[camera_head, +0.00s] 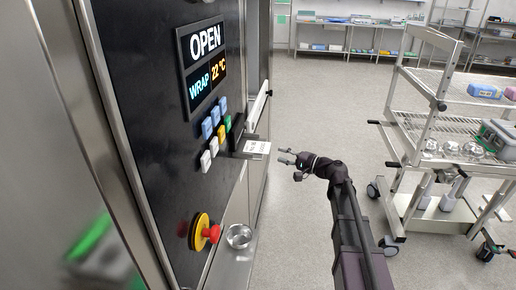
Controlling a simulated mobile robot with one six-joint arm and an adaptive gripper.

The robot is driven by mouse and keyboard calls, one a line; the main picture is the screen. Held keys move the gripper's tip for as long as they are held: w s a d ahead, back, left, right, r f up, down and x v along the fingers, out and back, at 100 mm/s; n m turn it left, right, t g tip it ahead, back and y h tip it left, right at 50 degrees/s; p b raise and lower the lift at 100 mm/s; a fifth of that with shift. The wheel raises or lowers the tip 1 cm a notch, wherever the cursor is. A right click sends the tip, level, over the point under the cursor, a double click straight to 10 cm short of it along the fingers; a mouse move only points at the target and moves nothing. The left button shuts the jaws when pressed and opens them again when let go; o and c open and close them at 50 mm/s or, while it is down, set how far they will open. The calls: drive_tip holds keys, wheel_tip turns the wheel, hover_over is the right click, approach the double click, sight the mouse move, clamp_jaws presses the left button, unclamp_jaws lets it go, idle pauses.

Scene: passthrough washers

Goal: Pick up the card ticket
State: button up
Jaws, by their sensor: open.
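The card ticket (257,147) is a small white card with dark print. A small gap seems to show between the fingertips and the card; the exact depth is hard to tell.
The panel has a display (203,62), several buttons (216,130) and a red emergency knob (211,233). A metal bowl (239,236) sits on a ledge below. A wire-shelf trolley (420,130) stands right of my arm. Open floor lies between.

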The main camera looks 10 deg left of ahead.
sight(257, 147)
drive_tip(key=x, duration=0.5)
drive_tip(key=shift+w+r, duration=0.25)
drive_tip(key=shift+r, duration=0.05)
drive_tip(key=shift+d, duration=0.1)
clamp_jaws()
